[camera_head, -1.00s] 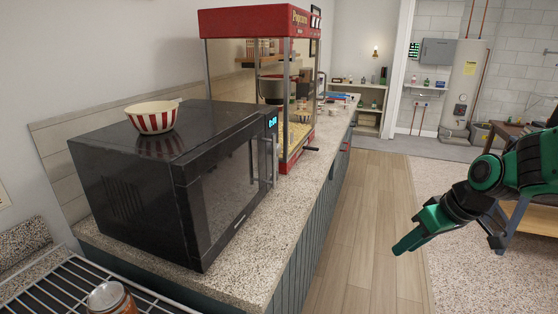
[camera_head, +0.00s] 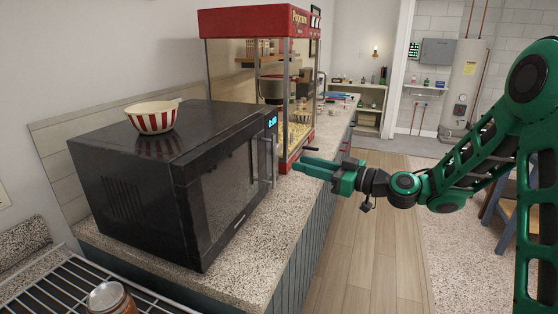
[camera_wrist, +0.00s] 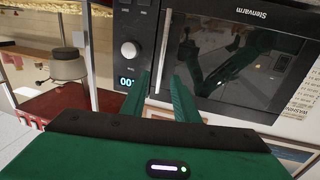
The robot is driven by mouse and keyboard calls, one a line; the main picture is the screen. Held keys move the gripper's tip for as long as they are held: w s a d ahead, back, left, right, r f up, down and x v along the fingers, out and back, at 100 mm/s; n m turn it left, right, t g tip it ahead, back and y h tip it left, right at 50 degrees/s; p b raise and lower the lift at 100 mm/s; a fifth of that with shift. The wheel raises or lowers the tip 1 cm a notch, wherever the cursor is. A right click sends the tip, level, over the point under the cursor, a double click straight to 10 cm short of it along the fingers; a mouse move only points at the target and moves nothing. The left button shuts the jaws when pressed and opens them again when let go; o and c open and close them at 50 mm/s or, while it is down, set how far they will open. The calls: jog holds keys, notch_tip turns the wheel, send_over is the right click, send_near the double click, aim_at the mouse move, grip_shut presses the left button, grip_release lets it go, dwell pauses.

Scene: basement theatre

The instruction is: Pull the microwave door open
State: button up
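The black microwave (camera_head: 150,185) stands on the speckled counter in the head view, its door (camera_head: 228,190) shut. Its vertical metal handle (camera_head: 274,160) is at the door's far edge, next to the lit display. In the wrist view the microwave door (camera_wrist: 235,50) fills the upper right, with the handle (camera_wrist: 164,40) ahead of my gripper and the knob and display to its left. My gripper (camera_head: 300,164) points at the handle from the right, a short gap away. In the wrist view its two green fingers (camera_wrist: 168,85) are apart with nothing between them.
A striped bowl (camera_head: 153,116) sits on top of the microwave. A red popcorn machine (camera_head: 262,85) stands just behind it. A wire rack (camera_head: 70,285) with a jar (camera_head: 110,298) is at front left. The wooden floor (camera_head: 370,230) right of the counter is clear.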

jog(key=x, duration=0.9)
grip_shut()
